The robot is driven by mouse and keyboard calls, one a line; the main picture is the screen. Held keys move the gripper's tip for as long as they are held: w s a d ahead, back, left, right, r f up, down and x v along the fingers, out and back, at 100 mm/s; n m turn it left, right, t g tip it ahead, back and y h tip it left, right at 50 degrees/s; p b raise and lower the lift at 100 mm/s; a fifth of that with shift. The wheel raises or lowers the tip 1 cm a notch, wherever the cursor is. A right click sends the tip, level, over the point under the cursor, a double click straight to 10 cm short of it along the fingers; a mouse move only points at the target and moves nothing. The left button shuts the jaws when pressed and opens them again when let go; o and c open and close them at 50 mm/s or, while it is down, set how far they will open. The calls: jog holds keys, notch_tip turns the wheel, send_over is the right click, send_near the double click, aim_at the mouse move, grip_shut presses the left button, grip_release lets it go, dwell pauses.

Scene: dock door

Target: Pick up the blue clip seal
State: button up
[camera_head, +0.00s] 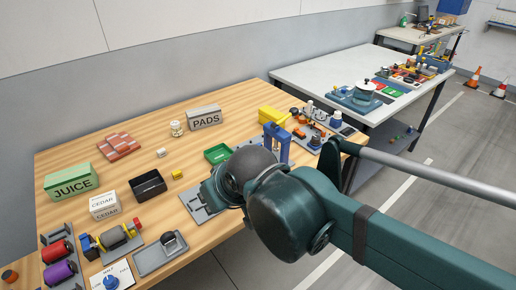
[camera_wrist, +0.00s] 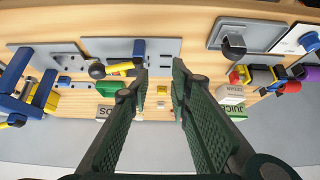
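A small blue piece (camera_wrist: 139,47) stands on a grey plate (camera_wrist: 108,46) in the wrist view, just beyond my left fingertip; it looks like the blue clip seal, though I cannot be sure. My gripper (camera_wrist: 159,70) is open, with its two dark green fingers apart and nothing held between them. In the head view the grey plate (camera_head: 194,205) shows partly beside my arm, which hides the blue piece. I cannot tell whether the left finger touches the piece.
A tall blue frame (camera_head: 277,143) stands right of my arm. A yellow-handled tool with a black ball (camera_wrist: 97,71) lies by the plate. A grey plate with a dark knob (camera_head: 160,254), a black bin (camera_head: 147,185) and a yellow block (camera_head: 178,174) are to the left. Bare wood lies around the yellow block.

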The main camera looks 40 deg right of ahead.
jog(key=w+d+r+n+g+h+p, duration=0.1)
jog(key=w+d+r+n+g+p, duration=0.1)
jog(key=w+d+r+n+p, duration=0.45)
jog(key=n+g+h+p, duration=0.4)
jog(key=n+g+p, duration=0.1)
jog(key=n+p, duration=0.65)
send_over(256, 146)
jog(key=a, duration=0.1)
notch_tip(256, 146, down, 10)
jog(key=shift+a+f+m, duration=0.15)
jog(key=shift+m, duration=0.15)
jog(key=shift+f+y, duration=0.1)
jog(key=shift+y, duration=0.2)
jog(key=shift+x, duration=1.2)
